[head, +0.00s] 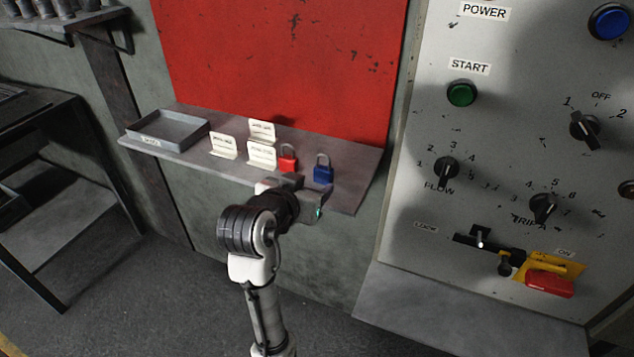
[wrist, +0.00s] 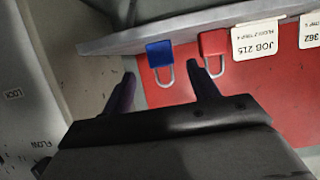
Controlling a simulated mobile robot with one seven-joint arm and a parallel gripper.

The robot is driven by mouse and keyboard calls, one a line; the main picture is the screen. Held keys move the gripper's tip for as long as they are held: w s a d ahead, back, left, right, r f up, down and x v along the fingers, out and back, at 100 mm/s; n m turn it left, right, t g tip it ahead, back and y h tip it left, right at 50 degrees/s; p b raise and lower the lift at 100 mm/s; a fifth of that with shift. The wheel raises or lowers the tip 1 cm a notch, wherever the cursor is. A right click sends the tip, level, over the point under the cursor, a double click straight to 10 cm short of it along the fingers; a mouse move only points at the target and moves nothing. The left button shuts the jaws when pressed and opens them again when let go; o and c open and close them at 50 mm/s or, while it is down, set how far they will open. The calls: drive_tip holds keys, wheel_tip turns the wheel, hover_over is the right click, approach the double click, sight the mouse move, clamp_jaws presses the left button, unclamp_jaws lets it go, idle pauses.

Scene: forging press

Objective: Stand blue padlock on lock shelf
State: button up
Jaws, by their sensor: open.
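The blue padlock (head: 323,174) stands upright, shackle up, on the lock shelf (head: 345,192), near its right end. In the wrist view, which is upside down, the blue padlock (wrist: 159,53) has its body at the shelf edge (wrist: 200,21) and its shackle pointing down the picture. My gripper (wrist: 161,70) is open and empty. Its two fingers lie to either side of the padlock's shackle in that picture, and I see no contact. In the head view my gripper (head: 306,198) is in front of the shelf, with its fingers hard to make out.
A red padlock (head: 287,158) stands close left of the blue one; it also shows near one finger in the wrist view (wrist: 212,43). White cards (head: 262,154) and a grey tray (head: 168,130) are further left. The control panel (head: 500,130) is at right.

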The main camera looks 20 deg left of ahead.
drive_tip(key=v, duration=0.5)
drive_tip(key=shift+s, duration=0.1)
